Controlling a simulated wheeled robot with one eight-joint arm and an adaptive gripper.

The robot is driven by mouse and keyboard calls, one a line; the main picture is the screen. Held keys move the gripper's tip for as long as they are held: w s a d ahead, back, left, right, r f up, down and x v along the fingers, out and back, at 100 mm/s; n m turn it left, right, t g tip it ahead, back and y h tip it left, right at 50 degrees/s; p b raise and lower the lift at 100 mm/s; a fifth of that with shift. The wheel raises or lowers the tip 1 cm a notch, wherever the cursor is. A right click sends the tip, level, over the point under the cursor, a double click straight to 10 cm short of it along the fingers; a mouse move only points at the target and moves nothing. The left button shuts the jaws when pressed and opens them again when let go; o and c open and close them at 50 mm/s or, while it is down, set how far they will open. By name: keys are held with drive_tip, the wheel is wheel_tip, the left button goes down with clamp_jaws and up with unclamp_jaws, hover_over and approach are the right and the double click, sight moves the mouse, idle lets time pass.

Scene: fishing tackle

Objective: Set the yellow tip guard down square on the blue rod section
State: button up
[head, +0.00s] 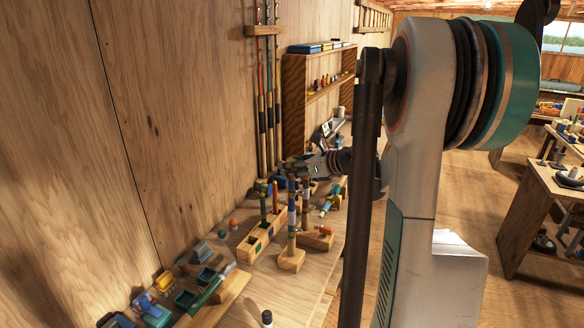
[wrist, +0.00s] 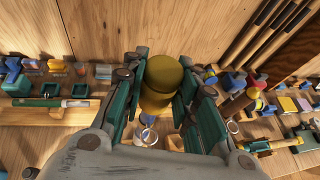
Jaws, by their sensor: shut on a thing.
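The yellow tip guard (wrist: 171,78), a dull yellow rounded cylinder, stands between my gripper's (wrist: 160,98) green-padded fingers in the wrist view. My gripper is shut on it. In the head view my gripper (head: 290,170) is small, above the rod stands, and I cannot make out the guard there. A small blue-ringed end (wrist: 147,134) shows just below the guard in the wrist view; it may be the blue rod section. In the head view a blue-banded upright rod (head: 291,215) stands in a wooden block (head: 291,260). Contact between guard and rod cannot be told.
A longer wooden rod stand (head: 262,236) is just left of the banded rod. Tackle boxes (head: 158,312) crowd the bench's near left. Long rods (head: 265,100) lean on the wall behind, beside a wooden shelf (head: 296,100). Some bench (head: 318,275) is clear in front.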

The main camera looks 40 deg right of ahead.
drive_tip(key=o, duration=0.9)
drive_tip(key=shift+f, duration=0.1)
drive_tip(key=shift+c, duration=0.2)
drive_tip(key=v, duration=1.2)
